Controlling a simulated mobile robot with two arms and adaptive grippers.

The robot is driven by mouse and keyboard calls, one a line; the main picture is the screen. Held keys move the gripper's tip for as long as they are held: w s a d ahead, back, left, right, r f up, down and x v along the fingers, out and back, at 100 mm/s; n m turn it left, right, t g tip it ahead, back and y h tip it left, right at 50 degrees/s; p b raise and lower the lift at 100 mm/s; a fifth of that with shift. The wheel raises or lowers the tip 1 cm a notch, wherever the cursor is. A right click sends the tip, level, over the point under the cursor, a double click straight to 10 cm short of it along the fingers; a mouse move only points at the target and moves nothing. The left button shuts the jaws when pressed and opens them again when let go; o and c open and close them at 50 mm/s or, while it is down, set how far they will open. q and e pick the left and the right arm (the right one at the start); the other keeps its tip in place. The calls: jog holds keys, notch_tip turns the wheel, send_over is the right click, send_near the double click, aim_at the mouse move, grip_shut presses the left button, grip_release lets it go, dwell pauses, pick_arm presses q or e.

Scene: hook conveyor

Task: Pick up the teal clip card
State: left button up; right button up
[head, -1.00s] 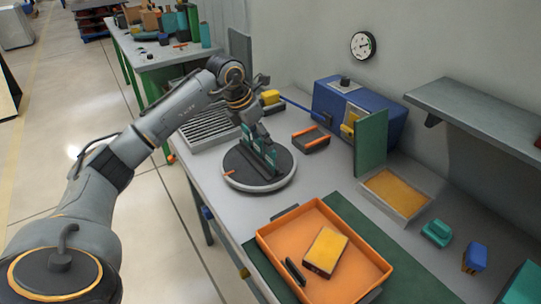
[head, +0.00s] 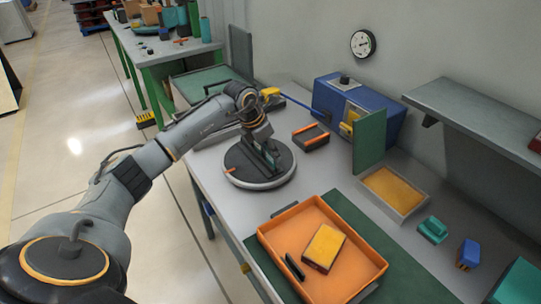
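My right gripper is not in view.
A dark tray with orange edges (head: 311,137) lies right of the turntable. An orange tray (head: 372,277) holds a yellow-topped block (head: 324,248) and a black piece. A blue machine (head: 378,110) stands behind, and a teal object (head: 433,229) lies at right.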

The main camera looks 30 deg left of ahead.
pick_arm(q)
jog(key=shift+r, duration=0.1)
jog(key=shift+c, duration=0.2)
jog(key=shift+r+b, duration=0.55)
jog(key=s+a+r, duration=0.2)
jog(key=s+r, duration=1.1)
jog(key=r, duration=0.3)
jog(key=shift+s+a+r+b, duration=0.25)
jog(key=shift+s+r+b, duration=0.15)
jog(key=shift+b, duration=0.05)
